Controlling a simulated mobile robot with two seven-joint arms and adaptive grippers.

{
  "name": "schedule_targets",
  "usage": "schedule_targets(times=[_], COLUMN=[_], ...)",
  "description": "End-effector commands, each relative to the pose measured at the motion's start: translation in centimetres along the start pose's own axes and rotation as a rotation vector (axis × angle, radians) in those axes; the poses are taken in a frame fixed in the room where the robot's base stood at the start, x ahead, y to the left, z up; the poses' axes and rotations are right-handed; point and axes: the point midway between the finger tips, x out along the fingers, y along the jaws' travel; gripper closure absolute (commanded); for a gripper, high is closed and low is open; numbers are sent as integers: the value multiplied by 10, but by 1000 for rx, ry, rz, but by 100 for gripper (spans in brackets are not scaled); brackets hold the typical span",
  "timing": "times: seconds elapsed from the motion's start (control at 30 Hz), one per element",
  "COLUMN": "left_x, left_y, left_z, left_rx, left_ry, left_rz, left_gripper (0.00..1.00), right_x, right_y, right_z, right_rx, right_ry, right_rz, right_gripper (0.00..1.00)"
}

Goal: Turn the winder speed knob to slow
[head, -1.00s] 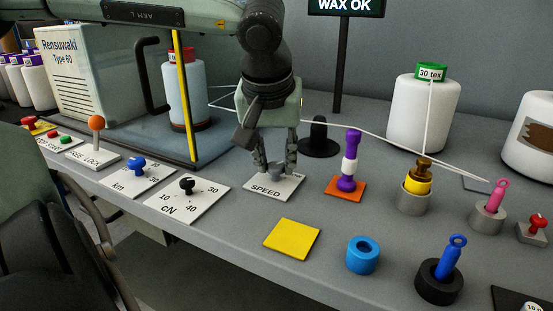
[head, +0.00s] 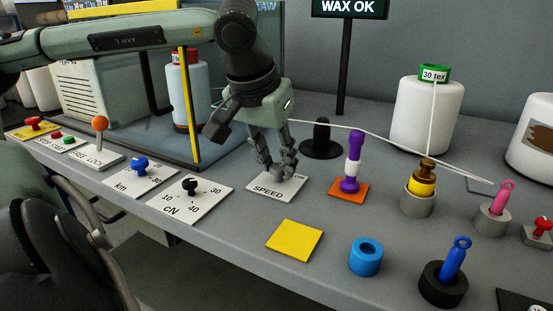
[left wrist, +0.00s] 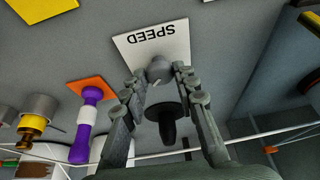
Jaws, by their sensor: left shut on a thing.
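The winder speed knob is a small grey knob (head: 275,171) on a white plate (head: 264,189) lettered SPEED. My left gripper (head: 274,168) reaches down over the plate, its fingers shut on the knob from both sides. In the left wrist view the round grey knob (left wrist: 160,68) sits between the fingertips of my left gripper (left wrist: 160,75), with a short pale mark on its near side. The SPEED plate (left wrist: 152,46) appears upside down there. No slow marking is readable, and the fingers hide part of the plate. My right gripper is not in view.
A black post on a round base (head: 321,142) stands just behind the gripper. A purple and white bobbin (head: 352,165) on an orange square is to the right. A black cN knob (head: 190,186) is to the left. A yellow square (head: 295,240) lies in front.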

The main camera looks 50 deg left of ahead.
Motion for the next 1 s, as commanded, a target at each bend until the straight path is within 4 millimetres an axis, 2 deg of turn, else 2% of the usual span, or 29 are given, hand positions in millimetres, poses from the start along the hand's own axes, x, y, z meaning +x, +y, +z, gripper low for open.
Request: schedule_targets(times=[0.13, 0.17, 0.3, 0.67, 0.77, 1.0], left_x=[0, 0, 0, -4, -15, -65], left_y=[0, 0, 0, 0, 0, 0], left_z=[0, 0, 0, -1, -1, -2], left_rx=[1, 1, 0, -1, -1, -2], left_ry=[1, 1, 0, 2, 3, 6], left_rz=[0, 0, 0, -1, -1, -2], left_gripper=[100, 69, 52, 50, 50, 50], right_x=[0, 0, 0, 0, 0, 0], right_y=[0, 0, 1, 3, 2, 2], right_z=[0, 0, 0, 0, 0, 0], right_rx=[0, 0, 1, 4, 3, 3], right_ry=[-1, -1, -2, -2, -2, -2], right_rz=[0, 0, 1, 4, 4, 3], right_gripper=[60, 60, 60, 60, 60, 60])
